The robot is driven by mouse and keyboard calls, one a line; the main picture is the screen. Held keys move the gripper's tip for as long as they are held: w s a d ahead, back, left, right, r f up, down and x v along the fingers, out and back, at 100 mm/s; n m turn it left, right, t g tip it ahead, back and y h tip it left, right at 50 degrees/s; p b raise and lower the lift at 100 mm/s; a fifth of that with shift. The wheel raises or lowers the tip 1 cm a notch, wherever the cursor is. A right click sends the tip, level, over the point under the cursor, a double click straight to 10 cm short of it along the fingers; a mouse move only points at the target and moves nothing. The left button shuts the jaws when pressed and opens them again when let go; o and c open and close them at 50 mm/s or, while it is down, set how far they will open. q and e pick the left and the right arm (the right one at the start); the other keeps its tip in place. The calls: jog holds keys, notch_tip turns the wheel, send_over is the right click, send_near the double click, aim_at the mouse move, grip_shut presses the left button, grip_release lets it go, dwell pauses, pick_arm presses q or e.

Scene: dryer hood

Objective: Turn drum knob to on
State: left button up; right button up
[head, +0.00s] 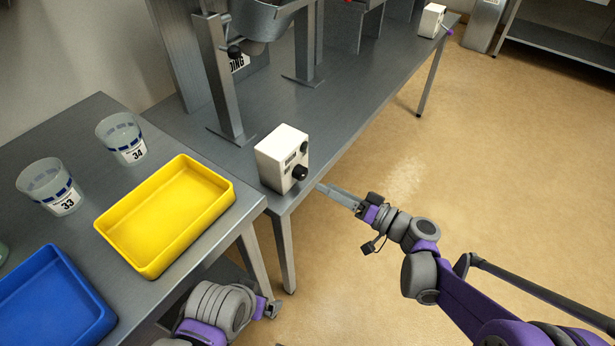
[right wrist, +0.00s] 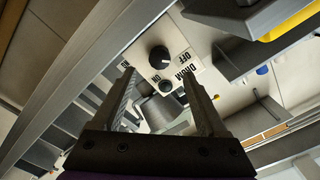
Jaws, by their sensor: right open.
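A white control box (head: 275,157) stands at the front edge of the long grey table. Its face carries a large black knob (head: 300,172) low down and a smaller round black part above it. In the right wrist view the large knob (right wrist: 160,56) shows beside labels reading DRUM, ON and OFF, seen upside down. Which label the knob points to is unclear. My right gripper (head: 322,189) is open and empty, just in front of the box, apart from the knob. Its two fingers frame the box face in the wrist view (right wrist: 162,88). My left gripper (head: 271,306) is low beside the table; its jaws are unclear.
A yellow tray (head: 231,192), a blue tray (head: 75,262) and cups labelled 33 (head: 50,187) and 34 (head: 122,139) stand on the left table. A metal stand (head: 219,80) rises behind the box. The floor to the right is clear.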

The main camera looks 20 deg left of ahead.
aim_at(305, 176)
jog(key=x, duration=0.7)
jog(key=shift+f+b, duration=0.1)
jog(key=shift+b, duration=0.25)
jog(key=shift+d, duration=0.1)
grip_shut()
